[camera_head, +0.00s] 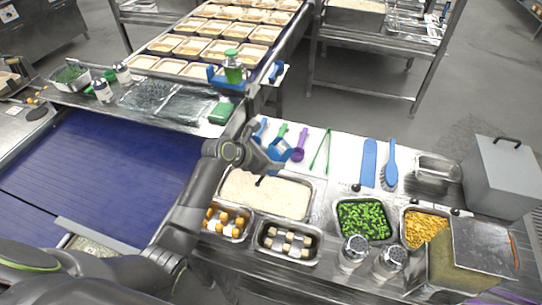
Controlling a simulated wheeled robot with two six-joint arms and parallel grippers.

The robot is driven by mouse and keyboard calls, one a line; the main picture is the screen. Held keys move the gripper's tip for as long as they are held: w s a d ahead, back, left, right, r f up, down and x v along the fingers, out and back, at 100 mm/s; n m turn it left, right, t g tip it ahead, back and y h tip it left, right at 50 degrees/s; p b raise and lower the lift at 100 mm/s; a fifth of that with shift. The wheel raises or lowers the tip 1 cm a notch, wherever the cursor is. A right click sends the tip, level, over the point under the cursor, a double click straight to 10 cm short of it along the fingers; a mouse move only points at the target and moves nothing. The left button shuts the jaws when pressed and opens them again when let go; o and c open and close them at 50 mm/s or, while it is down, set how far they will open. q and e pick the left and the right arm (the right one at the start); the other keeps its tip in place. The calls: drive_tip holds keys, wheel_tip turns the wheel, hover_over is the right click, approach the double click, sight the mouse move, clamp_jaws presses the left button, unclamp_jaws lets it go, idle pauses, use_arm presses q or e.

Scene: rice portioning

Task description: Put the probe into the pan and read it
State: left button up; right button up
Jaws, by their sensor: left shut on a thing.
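The pan (313,192) is a wide metal pan of pale rice near the middle of the counter. The probe (260,181) shows as a small dark piece below the gripper, over the rice. I cannot tell whether its tip is in the rice or just above it. Most of the probe is hidden by the gripper, and no reading is visible. My right gripper is not in view.
Pans of orange-and-white pieces (226,222), pale cubes (289,241), green beans (363,219) and corn (425,229) surround the rice. Two shakers (353,252) stand in front. A purple scoop (299,147) and blue brush (391,170) lie behind. A blue belt (100,170) is left.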

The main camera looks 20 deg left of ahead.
use_arm(q)
drive_tip(key=shift+s+f, duration=0.2)
drive_tip(key=shift+f, duration=1.15)
wheel_tip(320, 180, down, 6)
drive_tip(key=b, duration=0.6)
drive_tip(key=shift+f, duration=0.15)
drive_tip(key=shift+w, duration=0.1)
idle(3.4)
wheel_tip(320, 180, up, 6)
drive_tip(key=p, duration=0.6)
drive_tip(key=shift+f+p, duration=0.25)
drive_tip(key=shift+p, duration=0.05)
drive_tip(key=shift+r+b, duration=0.2)
drive_tip(key=shift+b, duration=0.1)
drive_tip(key=shift+r, duration=1.95)
drive_tip(key=shift+r, duration=0.1)
